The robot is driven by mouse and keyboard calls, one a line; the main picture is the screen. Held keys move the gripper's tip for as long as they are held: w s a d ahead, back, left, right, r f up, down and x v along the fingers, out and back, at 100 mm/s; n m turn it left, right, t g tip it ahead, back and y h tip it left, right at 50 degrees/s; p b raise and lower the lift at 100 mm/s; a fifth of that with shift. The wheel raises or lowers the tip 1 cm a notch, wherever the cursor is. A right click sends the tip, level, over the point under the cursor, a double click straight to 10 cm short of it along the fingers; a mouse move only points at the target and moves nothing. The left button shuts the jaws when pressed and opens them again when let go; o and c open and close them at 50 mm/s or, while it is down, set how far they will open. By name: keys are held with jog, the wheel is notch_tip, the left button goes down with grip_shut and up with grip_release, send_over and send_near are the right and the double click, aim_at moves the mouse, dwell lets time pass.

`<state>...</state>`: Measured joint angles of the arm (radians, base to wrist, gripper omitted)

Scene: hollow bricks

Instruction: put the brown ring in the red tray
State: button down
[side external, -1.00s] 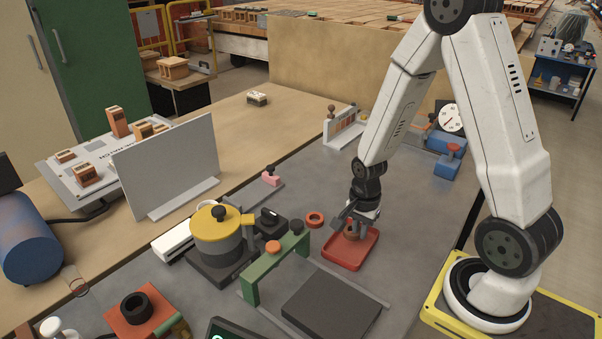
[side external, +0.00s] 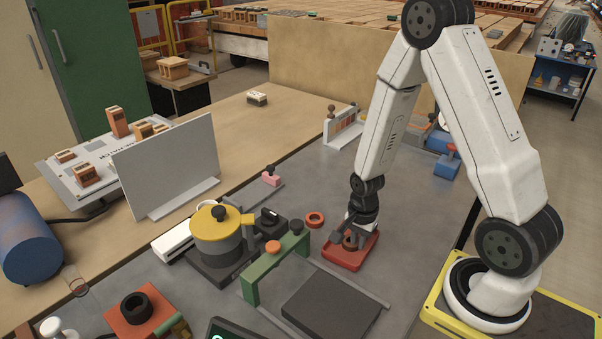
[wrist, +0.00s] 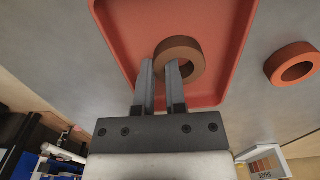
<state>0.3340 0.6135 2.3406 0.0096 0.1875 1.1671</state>
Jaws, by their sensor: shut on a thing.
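The brown ring (side external: 350,241) is within the outline of the red tray (side external: 340,263) in the side view. In the wrist view the ring (wrist: 182,51) shows against the tray floor (wrist: 125,30). My gripper (side external: 349,233) is shut on the wall of the ring, with one finger outside it and one at its hole. The two fingertips show in the wrist view (wrist: 160,66). The ring is low over the tray floor; I cannot tell whether it touches. The fingers hide part of the ring's near side.
An orange-red ring (side external: 315,219) lies on the grey table just left of the tray, and shows on the right in the wrist view (wrist: 293,64). A green arch (side external: 272,263) and a dark flat block (side external: 331,304) stand in front. A yellow-lidded pot (side external: 218,228) is farther left.

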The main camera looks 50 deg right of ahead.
aim_at(354, 246)
jog(key=c, duration=0.7)
grip_release()
jog(key=shift+r, duration=0.1)
notch_tip(354, 246, up, 12)
dwell(0.4)
dwell(0.6)
jog(key=a+r+n+t, duration=0.1)
jog(key=a+n+t, duration=0.1)
jog(key=a+n, duration=0.7)
jog(key=shift+a+r+n+t, duration=0.3)
jog(key=shift+a+r+n, duration=0.05)
jog(key=shift+n, duration=3.85)
